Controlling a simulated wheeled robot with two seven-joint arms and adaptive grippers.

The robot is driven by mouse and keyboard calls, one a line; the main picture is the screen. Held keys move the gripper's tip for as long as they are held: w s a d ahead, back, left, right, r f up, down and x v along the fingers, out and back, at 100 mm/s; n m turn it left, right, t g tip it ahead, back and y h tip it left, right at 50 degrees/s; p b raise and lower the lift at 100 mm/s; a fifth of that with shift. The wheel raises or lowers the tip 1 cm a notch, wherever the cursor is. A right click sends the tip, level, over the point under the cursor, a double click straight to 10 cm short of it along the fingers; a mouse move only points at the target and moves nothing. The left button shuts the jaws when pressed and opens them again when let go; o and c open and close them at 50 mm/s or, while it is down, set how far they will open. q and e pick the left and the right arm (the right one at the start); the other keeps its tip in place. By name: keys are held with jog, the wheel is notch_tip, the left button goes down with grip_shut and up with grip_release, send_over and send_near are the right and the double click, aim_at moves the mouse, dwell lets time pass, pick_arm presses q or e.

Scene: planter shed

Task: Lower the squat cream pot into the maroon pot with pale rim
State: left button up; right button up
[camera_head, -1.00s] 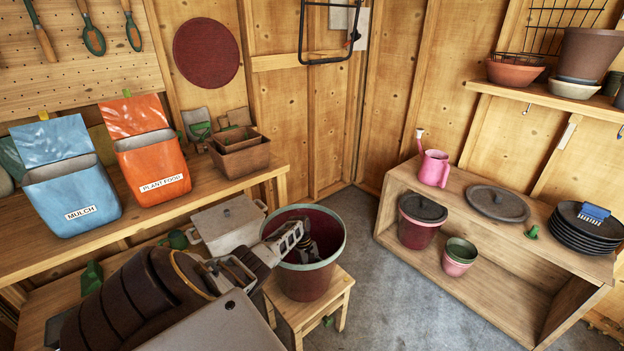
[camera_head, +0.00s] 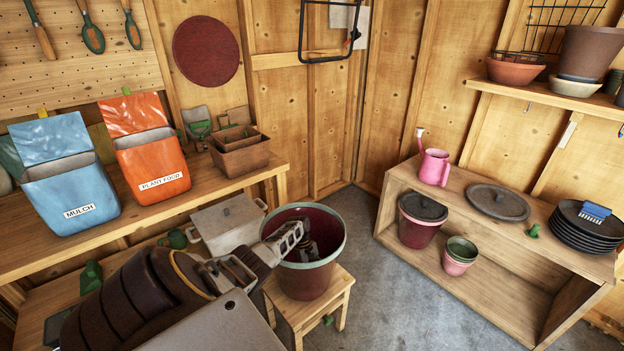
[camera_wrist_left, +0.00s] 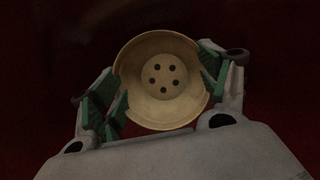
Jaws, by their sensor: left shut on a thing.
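The maroon pot with pale rim (camera_head: 312,282) stands upright on a small wooden stool. My left gripper (camera_head: 300,240) reaches into its mouth from the left; its fingers are partly hidden by the pot and the wrist. In the left wrist view, the squat cream pot (camera_wrist_left: 163,112) sits between the green pads of my left gripper (camera_wrist_left: 160,90), which is shut on it. I look into the cream pot and see several dark holes in its floor. Dark red wall surrounds it. The cream pot is not visible in the head view. My right gripper is not in view.
The wooden stool (camera_head: 335,294) is under the maroon pot. A pale lidded box (camera_head: 228,225) is close behind on the left. A wooden shelf unit (camera_head: 480,285) with pots and dark saucers (camera_head: 583,232) stands right. Grey floor (camera_head: 385,300) between is clear.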

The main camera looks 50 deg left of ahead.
pick_arm(q)
jog(key=shift+f+b, duration=0.55)
jog(key=shift+f, duration=0.15)
dwell(0.7)
jog(key=o, duration=1)
jog(key=shift+r, duration=0.15)
jog(key=shift+r+p, duration=3.95)
jog(key=shift+r, duration=0.7)
